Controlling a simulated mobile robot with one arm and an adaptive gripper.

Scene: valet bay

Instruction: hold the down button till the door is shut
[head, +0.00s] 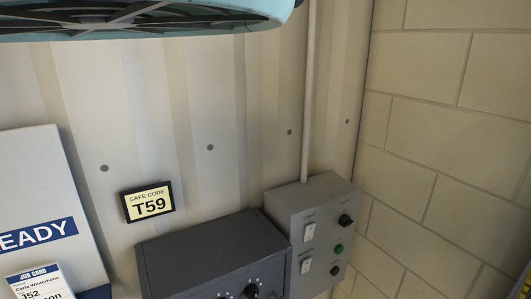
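A grey control box (316,205) is fixed low on the corrugated wall, right of centre. Its front carries a black button or knob (346,220) at the top, a green button (339,249) below it, and another black button (335,270) at the bottom. Two white rocker switches sit to their left, an upper one (308,232) and a lower one (305,266). The labels are too small to read, so I cannot tell which control is the down button. No door can be made out for certain. My gripper is not in view.
A dark grey box (205,250) with knobs adjoins the control box. A "SAFE CODE T59" sign (148,201) hangs above it. A white board (50,190) and a job card (40,283) are at left. A teal-rimmed object (150,20) crosses the top. A block wall (450,130) stands right.

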